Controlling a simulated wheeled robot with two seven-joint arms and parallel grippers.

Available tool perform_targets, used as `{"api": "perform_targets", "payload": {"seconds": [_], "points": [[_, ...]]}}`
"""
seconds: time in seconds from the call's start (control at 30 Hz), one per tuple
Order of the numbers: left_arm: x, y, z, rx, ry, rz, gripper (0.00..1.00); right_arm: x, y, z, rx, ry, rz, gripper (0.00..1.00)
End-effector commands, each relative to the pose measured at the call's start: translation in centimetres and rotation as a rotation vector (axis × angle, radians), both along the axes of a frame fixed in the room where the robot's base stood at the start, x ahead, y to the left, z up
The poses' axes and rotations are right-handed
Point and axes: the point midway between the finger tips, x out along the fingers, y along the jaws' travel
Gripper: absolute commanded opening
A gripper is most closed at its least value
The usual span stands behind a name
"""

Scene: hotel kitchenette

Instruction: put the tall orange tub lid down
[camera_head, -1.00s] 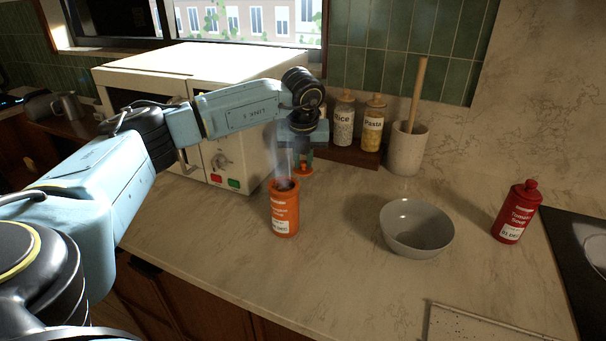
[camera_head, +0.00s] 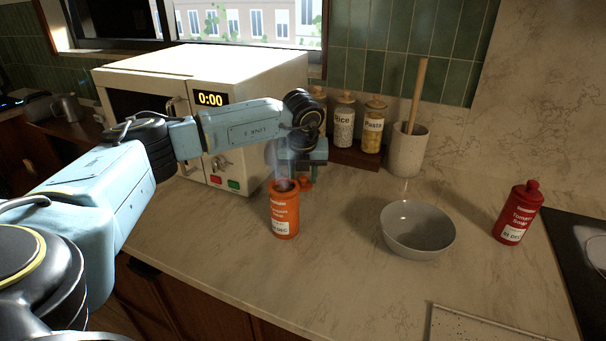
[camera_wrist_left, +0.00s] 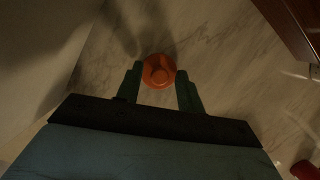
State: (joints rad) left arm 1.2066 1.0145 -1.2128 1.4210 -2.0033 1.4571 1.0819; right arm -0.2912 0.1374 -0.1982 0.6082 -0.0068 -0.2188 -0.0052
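The tall orange tub (camera_head: 284,212) stands upright and open on the counter, with pale vapour above its dark mouth. Its orange lid (camera_head: 305,183) is just behind the tub, low at the counter; I cannot tell whether it touches the surface. My left gripper (camera_head: 302,176) points down, its fingers either side of the lid. In the left wrist view the round lid (camera_wrist_left: 159,71), knob towards me, fills the gap between the two fingertips (camera_wrist_left: 160,70). The tub partly hides the fingers in the head view. My right gripper is not in view.
A white microwave (camera_head: 255,72) reading 0:00 stands behind left. Rice (camera_head: 343,124) and pasta (camera_head: 373,127) jars and a utensil crock (camera_head: 407,152) stand behind. A grey bowl (camera_head: 416,232) and red soup tub (camera_head: 517,212) are right. Counter between tub and bowl is clear.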

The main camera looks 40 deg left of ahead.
Motion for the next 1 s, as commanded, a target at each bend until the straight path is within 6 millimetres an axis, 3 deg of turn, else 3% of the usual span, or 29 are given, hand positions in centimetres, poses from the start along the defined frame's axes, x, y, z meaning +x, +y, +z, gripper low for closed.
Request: {"api": "perform_targets", "payload": {"seconds": [0.27, 0.7, 1.0], "points": [[-0.2, -0.2, 1.5, -0.001, -0.002, -0.002, 0.38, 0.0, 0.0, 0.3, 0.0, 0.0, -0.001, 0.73], [-2.0, -1.8, 10.0, -0.001, -0.003, -0.003, 0.38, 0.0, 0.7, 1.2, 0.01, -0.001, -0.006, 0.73], [-2.5, -2.1, 11.9, 0.0, 0.0, 0.0, 0.38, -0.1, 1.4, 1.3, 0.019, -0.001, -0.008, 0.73]]}}
